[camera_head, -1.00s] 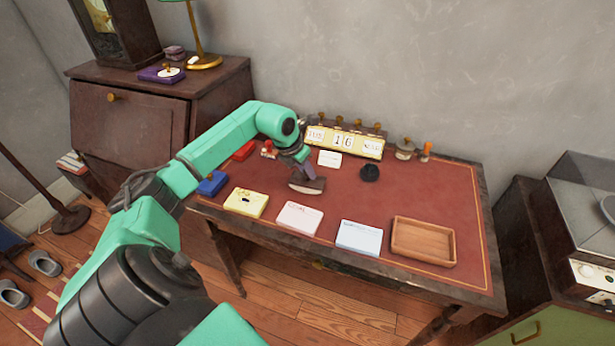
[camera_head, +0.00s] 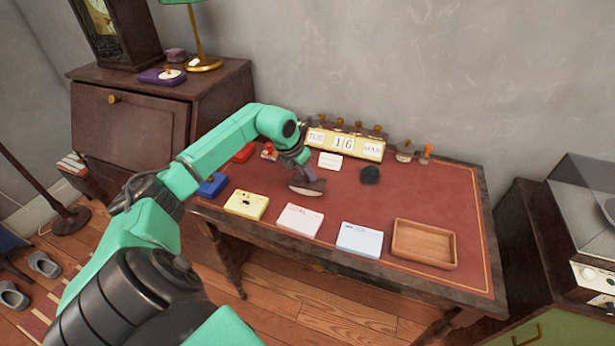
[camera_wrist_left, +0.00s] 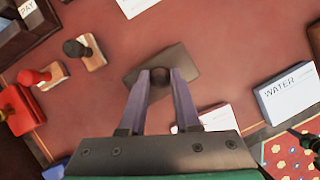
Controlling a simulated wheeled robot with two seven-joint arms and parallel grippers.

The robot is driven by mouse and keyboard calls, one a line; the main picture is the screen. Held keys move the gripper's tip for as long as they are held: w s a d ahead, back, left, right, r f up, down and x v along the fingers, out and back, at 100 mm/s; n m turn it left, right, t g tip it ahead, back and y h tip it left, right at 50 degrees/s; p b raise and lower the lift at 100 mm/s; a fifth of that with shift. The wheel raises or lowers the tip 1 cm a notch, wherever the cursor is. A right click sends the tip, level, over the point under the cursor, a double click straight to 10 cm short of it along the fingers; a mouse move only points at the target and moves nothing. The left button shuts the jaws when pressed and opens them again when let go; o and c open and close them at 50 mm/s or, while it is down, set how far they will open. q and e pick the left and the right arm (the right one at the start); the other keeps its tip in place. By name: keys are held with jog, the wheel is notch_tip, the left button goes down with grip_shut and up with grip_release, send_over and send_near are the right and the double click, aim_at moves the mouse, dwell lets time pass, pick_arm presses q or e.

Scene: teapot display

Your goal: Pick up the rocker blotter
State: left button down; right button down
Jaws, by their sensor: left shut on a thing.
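The rocker blotter (camera_head: 307,188) is a dark block with a pale curved underside, at the left middle of the red desk top. My left gripper (camera_head: 303,168) comes down on it from above. In the left wrist view the blotter's dark rectangular top (camera_wrist_left: 178,62) shows beyond my fingers. The two fingers (camera_wrist_left: 161,76) are shut on its round knob, which is partly hidden between them. I cannot tell whether its underside touches the desk.
Yellow (camera_head: 246,204), pink (camera_head: 299,220) and light blue (camera_head: 360,239) card stacks line the front, beside a wooden tray (camera_head: 420,259). A calendar (camera_head: 343,143) stands behind. Two stamps (camera_wrist_left: 84,50) (camera_wrist_left: 42,75) lie left in the wrist view. Bare desk lies right of the dark round thing (camera_head: 370,175).

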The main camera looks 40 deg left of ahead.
pick_arm(q)
jog(key=shift+r, duration=0.1)
notch_tip(320, 180, up, 20)
jog(key=p, duration=0.1)
jog(key=c, duration=1.3)
grip_release()
grip_shut()
